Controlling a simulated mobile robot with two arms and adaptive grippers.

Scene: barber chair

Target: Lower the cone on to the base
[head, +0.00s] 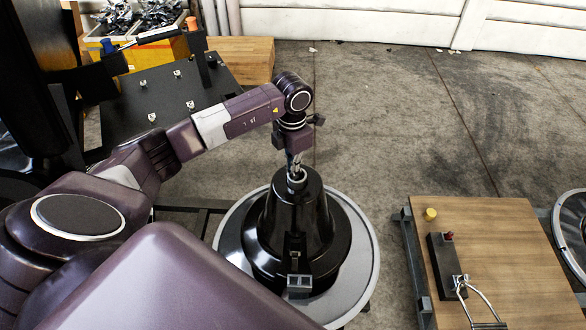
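The cone (311,215) is glossy black, upright and narrow at the top, with a wide lower flange and a dark lever and grey pedal at its front. It stands over the round grey base (362,246), whose rim shows all around it. I cannot tell from this view whether the cone touches the base or hangs slightly above it. My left gripper (297,172) points straight down at the cone's top, its narrow fingers close together and shut at the rim of the top opening. The fingertips are partly hidden there. My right gripper is out of view.
A wooden table (500,240) stands at the right, with a black block, a yellow knob and a metal handle. A black plate with small bolts (165,100) is at the upper left, near a yellow bin (160,44) of parts. Concrete floor is clear behind.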

